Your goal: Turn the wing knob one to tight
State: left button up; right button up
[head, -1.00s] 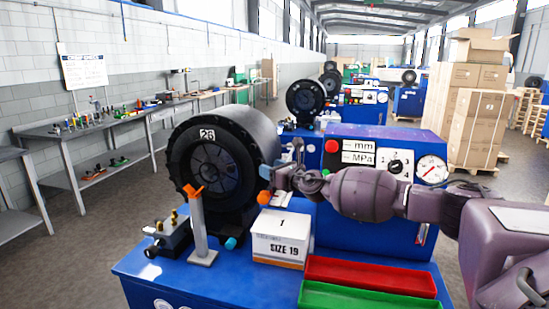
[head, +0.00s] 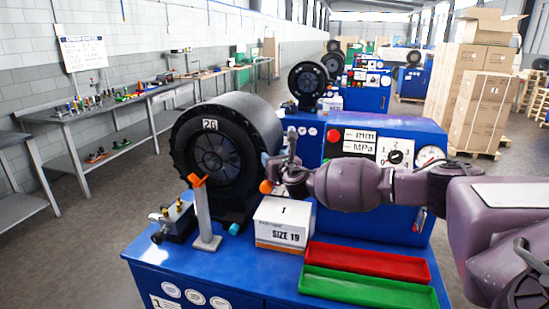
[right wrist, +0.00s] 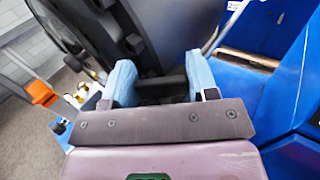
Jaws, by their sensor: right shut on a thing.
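My left gripper is not in view.
A white SIZE 19 box (head: 283,222) stands below my right gripper. A red tray (head: 367,262) and a green tray (head: 367,288) lie to its right. The blue control cabinet (head: 330,125) is behind my arm. A small fitting block (head: 174,222) stands left of the post.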

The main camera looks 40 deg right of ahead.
dwell(0.4)
jog(key=o, duration=0.9)
jog(key=shift+o, duration=0.2)
jog(key=b+v, duration=0.1)
jog(key=v, duration=1)
jog(key=shift+w, duration=0.1)
